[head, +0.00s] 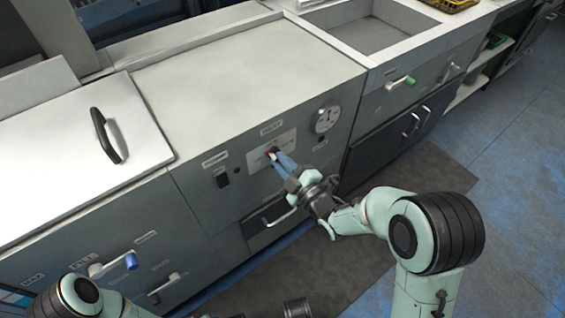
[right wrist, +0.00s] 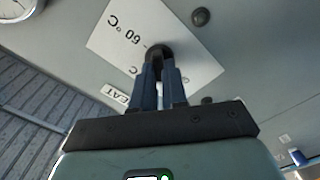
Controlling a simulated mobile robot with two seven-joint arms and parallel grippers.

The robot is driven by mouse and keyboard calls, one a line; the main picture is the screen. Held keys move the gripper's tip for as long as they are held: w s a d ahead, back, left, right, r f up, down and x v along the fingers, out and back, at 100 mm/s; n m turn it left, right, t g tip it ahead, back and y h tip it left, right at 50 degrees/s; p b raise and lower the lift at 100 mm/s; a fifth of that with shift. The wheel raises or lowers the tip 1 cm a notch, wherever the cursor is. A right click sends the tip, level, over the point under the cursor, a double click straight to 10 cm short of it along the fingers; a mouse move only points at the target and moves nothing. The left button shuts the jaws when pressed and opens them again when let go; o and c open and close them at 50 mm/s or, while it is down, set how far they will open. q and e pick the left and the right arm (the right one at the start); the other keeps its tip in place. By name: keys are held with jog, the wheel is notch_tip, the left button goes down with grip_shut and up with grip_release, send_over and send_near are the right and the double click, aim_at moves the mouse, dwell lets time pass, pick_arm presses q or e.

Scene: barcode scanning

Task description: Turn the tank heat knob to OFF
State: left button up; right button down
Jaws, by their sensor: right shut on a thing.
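The tank heat knob (right wrist: 158,53) is small and black, on a white plate (right wrist: 115,42) with "60 °C" printed on it, upside down in the right wrist view. In the head view the plate (head: 286,147) is on the grey front panel, under a small label. My right gripper (head: 273,156) reaches the knob from the front right, and its blue fingers (right wrist: 160,82) are shut on it. The fingers hide part of the knob, and its pointer direction cannot be told.
A round dial gauge (head: 326,119) is right of the plate, and a black switch (head: 222,177) is left of it. A handle (head: 279,217) sticks out below. Valve levers with a blue grip (head: 131,261) and a green grip (head: 410,81) stand out from the fronts either side.

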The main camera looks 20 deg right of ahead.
pick_arm(q)
jog(key=shift+s+a+f+g+b, duration=0.2)
jog(key=shift+s+f+g+b, duration=0.35)
jog(key=shift+s+f, duration=0.7)
pick_arm(e)
jog(key=shift+f+n, duration=0.15)
jog(key=shift+n, duration=3.45)
pick_arm(q)
jog(key=shift+s, duration=0.1)
pick_arm(e)
jog(key=c, duration=1.2)
grip_release()
jog(key=shift+o, duration=0.2)
